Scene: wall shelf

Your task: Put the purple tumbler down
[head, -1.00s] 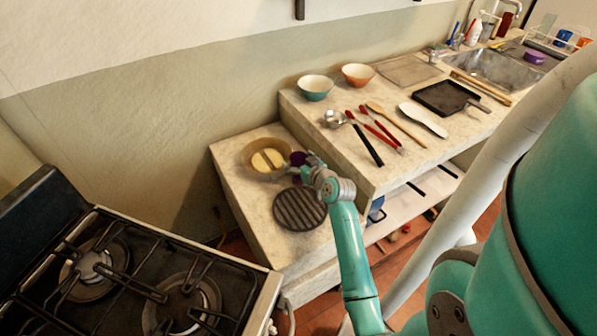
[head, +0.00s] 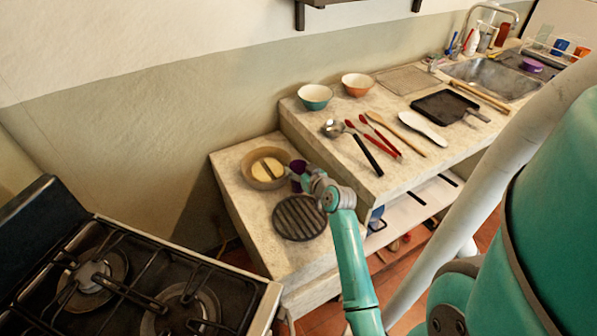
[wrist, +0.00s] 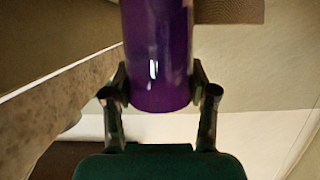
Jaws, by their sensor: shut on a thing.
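The purple tumbler (wrist: 158,55) fills the upper middle of the wrist view, held between the two fingers of my gripper (wrist: 160,95). In the head view the tumbler (head: 298,167) is a small purple shape at the end of my gripper (head: 305,180), over the lower counter (head: 238,190). It is beside the right rim of a tan bowl and behind a round dark grate. My gripper is shut on it. I cannot tell whether the tumbler's base touches the counter.
The tan bowl (head: 252,178) with yellow contents and the round grate (head: 299,217) stand close by on the lower counter. The higher counter (head: 330,160) rises to the right, with bowls (head: 314,97) and utensils (head: 370,140). A stove (head: 130,275) is at front left.

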